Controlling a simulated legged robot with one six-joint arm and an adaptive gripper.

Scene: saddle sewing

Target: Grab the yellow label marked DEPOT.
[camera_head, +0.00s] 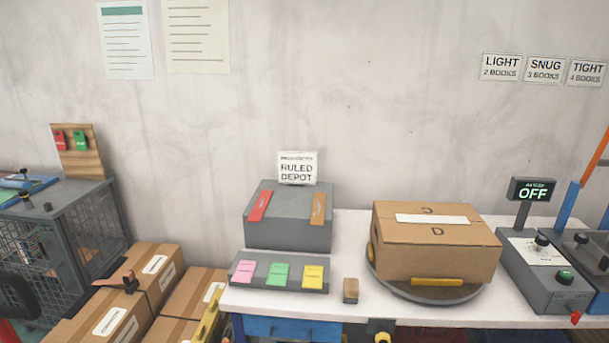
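A yellow label (313,277) lies at the right end of a grey sloped holder (305,289) near the front left of the white table. A green label (278,274) and a pink label (244,272) lie to its left in the same holder. Each label has small print that I cannot read. A white sign (298,168) reading "RULED DEPOT" stands above a grey box (290,229) behind the holder. I cannot make out my gripper in this view.
A cardboard box (437,258) sits on a round turntable (425,291) to the right. A small tan block (350,290) stands between turntable and holder. A grey control unit (545,273) with an "OFF" display (532,190) stands farther right. Cartons (155,272) and a mesh cage (85,235) are left.

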